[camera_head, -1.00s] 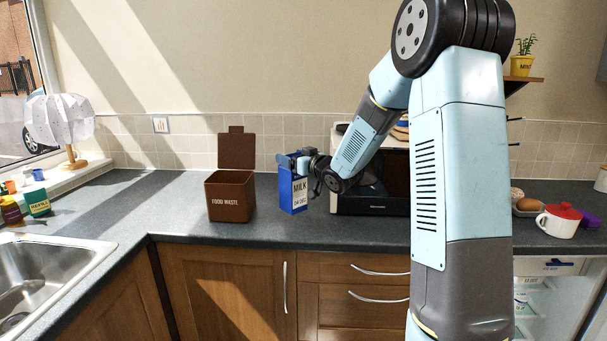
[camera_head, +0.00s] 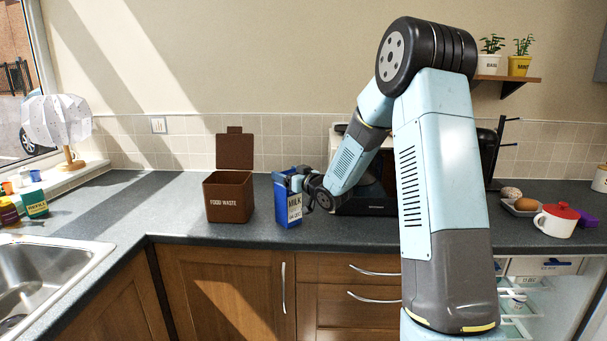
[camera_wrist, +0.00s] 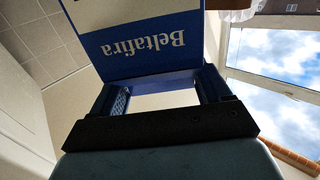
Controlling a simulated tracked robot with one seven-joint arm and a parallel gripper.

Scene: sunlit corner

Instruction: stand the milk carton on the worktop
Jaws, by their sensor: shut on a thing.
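The milk carton (camera_head: 288,206), blue with a white label reading MILK, is over the worktop (camera_head: 350,231), between the food waste box and the dark oven. It looks nearly upright, with a slight lean. My gripper (camera_head: 298,181) is shut on its upper part from the right.
The brown food waste box (camera_head: 229,197) stands open-lidded just left of the carton. The oven (camera_head: 375,200) is behind and right, partly hidden by my arm. The sink (camera_head: 45,275) is at the left. A red-lidded white pot (camera_head: 557,221) stands at the right. Worktop left of the box is clear.

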